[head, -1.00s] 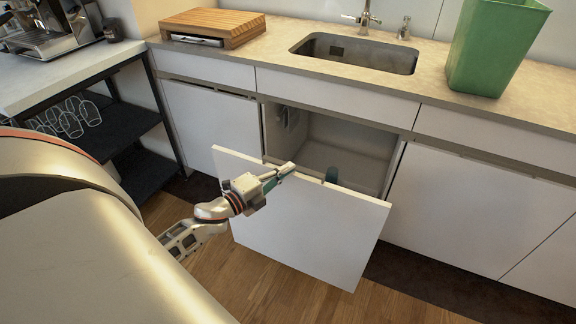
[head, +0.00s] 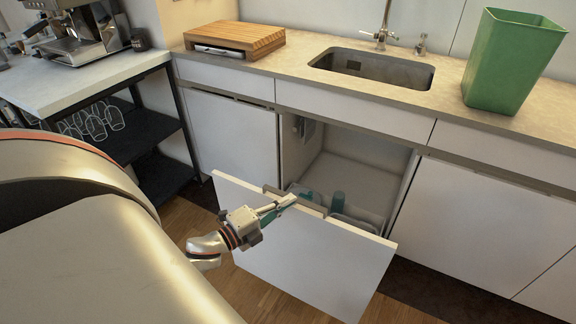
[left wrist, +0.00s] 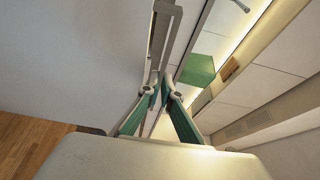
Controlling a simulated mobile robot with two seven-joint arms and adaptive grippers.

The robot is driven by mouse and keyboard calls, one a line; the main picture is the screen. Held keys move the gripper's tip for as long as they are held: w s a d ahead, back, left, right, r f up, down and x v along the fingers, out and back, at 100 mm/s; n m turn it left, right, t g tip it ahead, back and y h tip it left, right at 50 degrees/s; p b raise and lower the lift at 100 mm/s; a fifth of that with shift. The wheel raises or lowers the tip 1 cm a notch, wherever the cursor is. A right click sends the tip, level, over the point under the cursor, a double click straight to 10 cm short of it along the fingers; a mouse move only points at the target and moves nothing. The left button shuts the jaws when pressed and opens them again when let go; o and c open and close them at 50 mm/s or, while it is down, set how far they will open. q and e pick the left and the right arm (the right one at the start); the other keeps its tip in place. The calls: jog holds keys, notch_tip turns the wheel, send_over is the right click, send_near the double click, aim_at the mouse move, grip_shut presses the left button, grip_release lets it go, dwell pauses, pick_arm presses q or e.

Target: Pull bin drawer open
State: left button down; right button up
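The bin drawer stands pulled out from the cabinet below the sink, its white front (head: 310,258) well clear of the cabinet face. Behind the front, a teal bottle (head: 337,202) and other items show inside. My left gripper (head: 288,202) is at the top edge of the drawer front, left of its middle. The exact contact is partly hidden. My right gripper is in neither view.
The counter (head: 300,85) holds a green bin (head: 512,62), a sink (head: 372,70) and a wooden board (head: 235,38). A black-framed shelf (head: 150,135) with glasses stands at the left. Wooden floor (head: 262,298) is free in front of the drawer.

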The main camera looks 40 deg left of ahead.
pick_arm(q)
jog(key=c, duration=2.6)
grip_release()
jog(key=shift+o, duration=0.2)
jog(key=s+a, duration=0.1)
jog(key=s, duration=1.1)
jog(key=shift+a, duration=0.4)
